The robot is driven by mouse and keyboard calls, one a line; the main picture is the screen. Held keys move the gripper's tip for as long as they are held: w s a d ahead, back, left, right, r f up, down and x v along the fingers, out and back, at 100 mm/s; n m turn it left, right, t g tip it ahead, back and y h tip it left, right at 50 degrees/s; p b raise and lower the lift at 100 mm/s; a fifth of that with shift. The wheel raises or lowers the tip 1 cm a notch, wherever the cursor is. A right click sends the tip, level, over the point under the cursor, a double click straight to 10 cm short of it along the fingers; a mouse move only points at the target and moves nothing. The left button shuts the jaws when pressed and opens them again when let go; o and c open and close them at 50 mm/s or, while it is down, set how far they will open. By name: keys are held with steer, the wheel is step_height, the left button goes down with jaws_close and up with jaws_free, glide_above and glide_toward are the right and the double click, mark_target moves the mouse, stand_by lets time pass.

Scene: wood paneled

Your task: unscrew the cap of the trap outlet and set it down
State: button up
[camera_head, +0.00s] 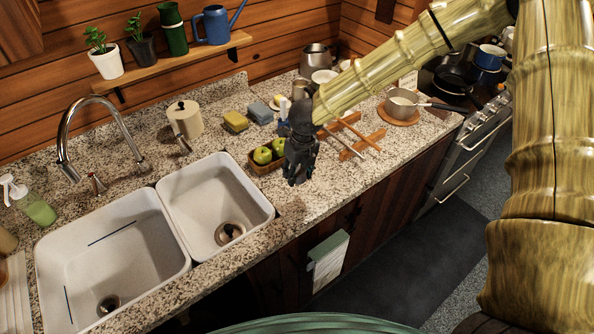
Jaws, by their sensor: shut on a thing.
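My gripper (297,179) is dark and points down over the granite counter, right of the small sink basin. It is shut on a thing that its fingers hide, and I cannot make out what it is. I cannot tell whether the fingertips or the held thing touch the counter. No trap outlet shows in this view, and no cap can be made out. The space under the sink is mostly out of sight.
A wooden tray with green apples (263,156) sits close left of my gripper. A wooden rack (362,145) lies to the right. The double sink (181,245) is at left. Bare counter (320,190) shows right of the gripper. A towel (328,260) hangs at the cabinet front.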

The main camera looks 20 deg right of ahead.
mark_target(296, 195)
steer(key=shift+s+f+b, duration=0.1)
steer(key=shift+f+b, duration=0.35)
steer(key=shift+f, duration=0.2)
steer(key=shift+f+b, duration=1.75)
steer(key=shift+f, duration=1.55)
steer(key=o, duration=1.3)
steer(key=shift+o, duration=0.2)
steer(key=o, duration=0.3)
steer(key=r, duration=0.4)
steer(key=s+r, duration=0.1)
steer(key=r, duration=0.7)
steer(key=shift+s+d, duration=0.3)
steer(key=shift+d, duration=0.05)
steer(key=shift+f, duration=0.1)
